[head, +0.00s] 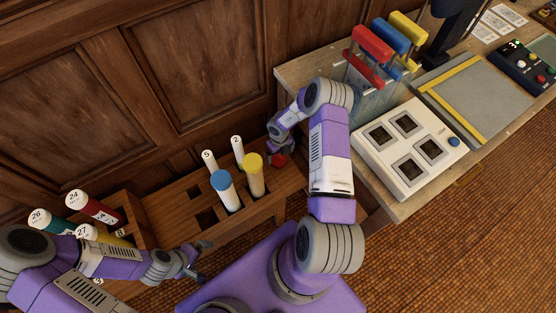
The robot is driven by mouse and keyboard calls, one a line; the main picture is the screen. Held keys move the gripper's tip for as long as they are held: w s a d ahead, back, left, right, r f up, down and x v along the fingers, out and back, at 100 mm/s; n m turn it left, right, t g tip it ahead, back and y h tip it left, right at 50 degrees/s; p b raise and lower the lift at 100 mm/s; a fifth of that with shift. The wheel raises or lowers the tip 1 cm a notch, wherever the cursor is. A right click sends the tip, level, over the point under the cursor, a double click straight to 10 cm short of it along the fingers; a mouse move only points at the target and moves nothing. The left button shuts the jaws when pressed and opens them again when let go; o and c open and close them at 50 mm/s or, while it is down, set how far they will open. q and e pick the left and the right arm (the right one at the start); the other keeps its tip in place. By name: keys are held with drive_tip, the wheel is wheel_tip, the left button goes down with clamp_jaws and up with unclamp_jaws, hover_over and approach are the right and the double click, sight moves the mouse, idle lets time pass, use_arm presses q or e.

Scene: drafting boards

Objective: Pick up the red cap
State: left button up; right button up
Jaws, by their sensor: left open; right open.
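The red cap (278,160) is a small round red piece at the right end of the wooden rack bench. My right gripper (279,154) is open and comes down right at the cap, partly covering it. I cannot tell whether its fingers are around the cap or beside it, or whether they touch it. My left gripper (196,263) is open and empty, low at the left in front of the bench, well away from the cap.
A blue-capped tube (225,190) and a yellow-capped tube (253,176) stand in the wooden rack (160,212), with white tubes (238,146) behind. A box at left holds a red tube (92,206) and others. A white panel (410,145) lies on the right table.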

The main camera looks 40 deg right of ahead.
sight(279, 159)
wheel_tip(279, 159, down, 4)
drive_tip(key=shift+w+a+r+b, duration=0.1)
drive_tip(key=shift+w+a+b, duration=0.05)
drive_tip(key=shift+b, duration=0.55)
drive_tip(key=shift+r, duration=0.1)
drive_tip(key=c, duration=1.1)
drive_tip(key=shift+r, duration=0.1)
